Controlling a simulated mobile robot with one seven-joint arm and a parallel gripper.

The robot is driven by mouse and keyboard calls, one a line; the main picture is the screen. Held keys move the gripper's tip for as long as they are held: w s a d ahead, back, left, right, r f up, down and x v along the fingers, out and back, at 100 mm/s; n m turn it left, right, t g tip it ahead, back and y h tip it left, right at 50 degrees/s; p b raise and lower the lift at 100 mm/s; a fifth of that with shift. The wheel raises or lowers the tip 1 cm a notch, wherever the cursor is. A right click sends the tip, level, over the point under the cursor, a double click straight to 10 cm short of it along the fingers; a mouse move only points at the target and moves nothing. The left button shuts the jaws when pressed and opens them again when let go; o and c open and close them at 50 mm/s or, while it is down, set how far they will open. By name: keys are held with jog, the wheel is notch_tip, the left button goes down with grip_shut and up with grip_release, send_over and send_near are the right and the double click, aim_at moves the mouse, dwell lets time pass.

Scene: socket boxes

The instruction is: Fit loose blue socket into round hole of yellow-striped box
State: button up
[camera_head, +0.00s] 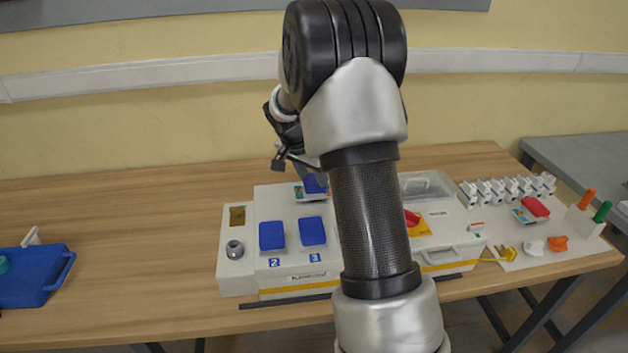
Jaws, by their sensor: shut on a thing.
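The white yellow-striped box (287,277) stands on the table in the middle of the head view. Two blue covers, marked 2 (271,236) and 3 (312,231), are on its top. My gripper (304,168) is over the back of this box, partly hidden by my own arm. It is shut on a blue piece (315,184), which appears to be the loose blue socket. The piece's lower end and any contact with the box cannot be made out. No round hole can be made out clearly; my arm hides the box's right part.
A grey round fitting (235,250) is on the box's left end. A second white unit with a handle (452,256) stands to the right, beside a white board (545,250) with switches and plugs. A blue tray (35,285) lies far left. Table between tray and box is clear.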

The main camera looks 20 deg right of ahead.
jog(key=shift+f+b, duration=0.5)
jog(key=shift+f, duration=0.15)
jog(key=o, duration=1.1)
jog(key=shift+r, duration=0.1)
jog(key=shift+o, duration=0.2)
jog(key=w+d+r+p+v, duration=0.1)
jog(key=p+v, duration=0.5)
jog(key=v, duration=1.8)
jog(key=shift+d, duration=0.65)
jog(key=shift+w, duration=0.1)
